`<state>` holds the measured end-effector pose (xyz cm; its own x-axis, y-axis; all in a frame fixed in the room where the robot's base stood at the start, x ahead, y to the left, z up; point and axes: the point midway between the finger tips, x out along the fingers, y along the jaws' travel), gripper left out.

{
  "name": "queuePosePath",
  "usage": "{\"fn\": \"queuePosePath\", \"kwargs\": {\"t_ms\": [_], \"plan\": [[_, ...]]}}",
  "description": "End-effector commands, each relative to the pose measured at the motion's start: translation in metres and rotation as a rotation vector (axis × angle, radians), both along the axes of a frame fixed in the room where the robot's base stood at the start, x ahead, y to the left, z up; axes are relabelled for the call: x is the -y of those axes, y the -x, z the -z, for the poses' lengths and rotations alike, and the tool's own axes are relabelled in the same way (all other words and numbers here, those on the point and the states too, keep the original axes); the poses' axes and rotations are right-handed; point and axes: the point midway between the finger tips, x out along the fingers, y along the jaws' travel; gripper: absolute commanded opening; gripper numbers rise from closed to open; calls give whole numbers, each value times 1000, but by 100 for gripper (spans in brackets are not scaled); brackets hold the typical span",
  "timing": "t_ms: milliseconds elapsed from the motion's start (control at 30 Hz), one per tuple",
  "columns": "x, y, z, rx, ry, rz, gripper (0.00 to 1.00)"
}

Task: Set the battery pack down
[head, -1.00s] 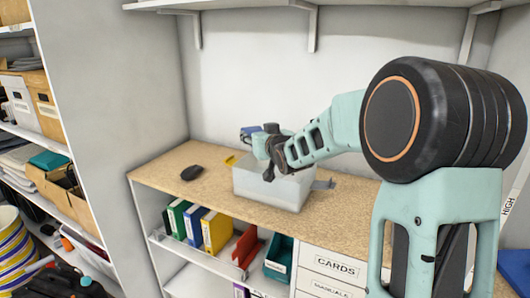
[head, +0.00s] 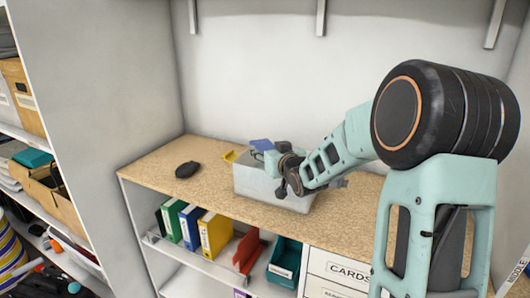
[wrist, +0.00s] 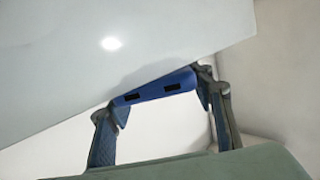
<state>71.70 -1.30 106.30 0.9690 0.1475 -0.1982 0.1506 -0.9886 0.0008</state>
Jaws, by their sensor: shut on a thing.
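The battery pack (head: 262,145) is a small flat blue thing, seen above the back part of a pale translucent bin (head: 262,187) on the worktop. In the wrist view its blue edge (wrist: 155,90), with two dark slots, lies between the fingers. My gripper (wrist: 160,98) is shut on it. In the head view my gripper (head: 273,160) is over the bin, and my wrist partly hides the bin's right side. I cannot tell whether the pack touches the bin.
The speckled worktop (head: 165,157) is clear on the left but for a dark mouse-like object (head: 187,170). A yellow item (head: 229,156) lies behind the bin. Binders (head: 214,235) stand on the shelf below. A pale surface (wrist: 80,60) fills the upper left wrist view.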

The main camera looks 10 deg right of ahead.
Motion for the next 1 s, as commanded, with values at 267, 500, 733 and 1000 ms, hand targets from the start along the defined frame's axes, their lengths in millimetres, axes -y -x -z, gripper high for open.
{"fn": "queuePosePath", "kwargs": {"t_ms": [267,500,733,1000], "plan": [[0,0,2,2,1,1,18],[0,0,9,2,1,0,18],[0,0,11,-1,1,0,52],[0,0,11,-1,0,1,66]]}}
